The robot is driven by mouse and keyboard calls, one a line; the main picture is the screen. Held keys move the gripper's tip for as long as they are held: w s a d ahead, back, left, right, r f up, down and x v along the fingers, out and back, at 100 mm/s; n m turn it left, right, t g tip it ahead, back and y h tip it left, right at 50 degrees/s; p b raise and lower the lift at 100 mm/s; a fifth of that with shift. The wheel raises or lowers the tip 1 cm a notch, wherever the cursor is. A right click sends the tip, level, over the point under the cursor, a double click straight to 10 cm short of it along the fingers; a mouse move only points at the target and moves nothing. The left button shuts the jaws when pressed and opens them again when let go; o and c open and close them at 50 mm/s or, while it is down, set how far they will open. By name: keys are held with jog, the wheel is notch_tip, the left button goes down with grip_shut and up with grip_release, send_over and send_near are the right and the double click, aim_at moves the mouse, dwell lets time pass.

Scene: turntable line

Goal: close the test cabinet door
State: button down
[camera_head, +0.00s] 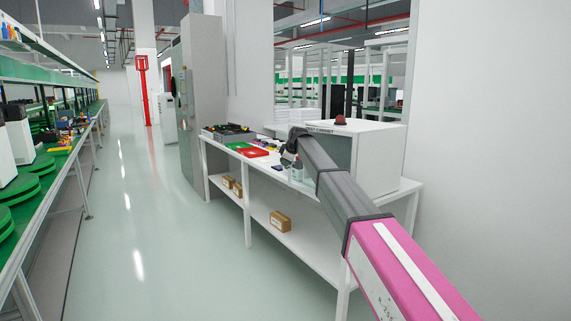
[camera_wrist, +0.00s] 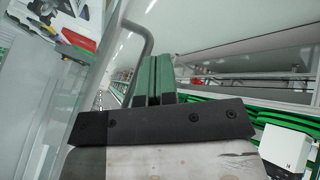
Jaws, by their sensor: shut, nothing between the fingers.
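The white test cabinet (camera_head: 378,160) stands on the white bench against the wall, with a dark label strip along its top front edge. My arm crosses in front of it and hides much of its front. My gripper (camera_head: 288,152) is at the cabinet's front left, above the bench. In the wrist view my green fingers (camera_wrist: 154,80) are together and empty. A grey tubular handle (camera_wrist: 147,45) curves just beside and behind them, and a clear, pale-edged panel that looks like the door (camera_wrist: 62,100) lies to the left. I cannot tell whether handle and fingers touch, or the door's angle.
A red dome (camera_head: 341,120) sits on the cabinet top. The aisle floor to the left is clear.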

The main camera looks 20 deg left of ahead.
aim_at(297, 157)
jog(key=shift+w, duration=0.1)
jog(key=w+d+m, duration=0.1)
jog(key=w, duration=0.1)
jog(key=w+d+m+h, duration=0.1)
jog(key=w, duration=0.2)
jog(key=w+d+m+t, duration=0.1)
jog(key=w, duration=0.2)
jog(key=shift+w+d, duration=0.2)
jog(key=shift+d, duration=0.05)
jog(key=shift+w+d+m+h, duration=0.25)
jog(key=shift+w+m+h, duration=0.05)
jog(key=shift+h, duration=0.1)
jog(key=shift+d, duration=0.1)
